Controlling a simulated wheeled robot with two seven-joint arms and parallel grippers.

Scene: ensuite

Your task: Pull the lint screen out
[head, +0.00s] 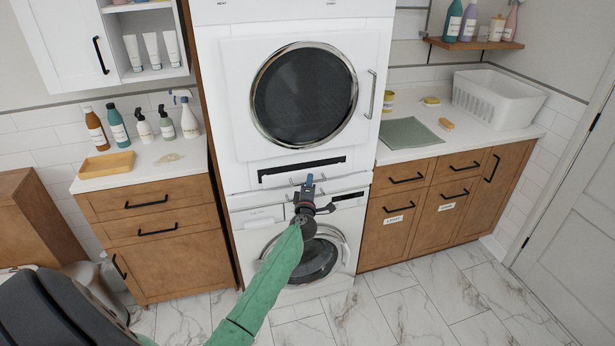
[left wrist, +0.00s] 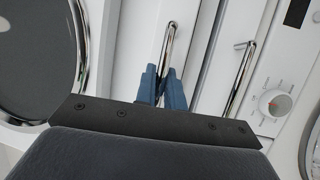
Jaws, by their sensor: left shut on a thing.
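The lint screen's white front (left wrist: 137,45) seems to lie just below the dryer door, with a chrome bar handle (left wrist: 168,48). My left gripper (head: 309,180) reaches up to it in the head view. In the left wrist view its blue fingers (left wrist: 164,84) are closed around the lower part of that bar. A long dark slot (head: 300,172) shows just above the handle in the dryer's front (head: 235,120). I cannot tell how far the screen stands out. My right gripper is not in view.
The washer (head: 345,225) stands below, with a second chrome handle (left wrist: 240,75) and a dial (left wrist: 275,102) close to the gripper. The round dryer door (head: 305,95) is shut above. Wooden cabinets (head: 165,245) flank the machines. The marble floor (head: 430,290) at the right is clear.

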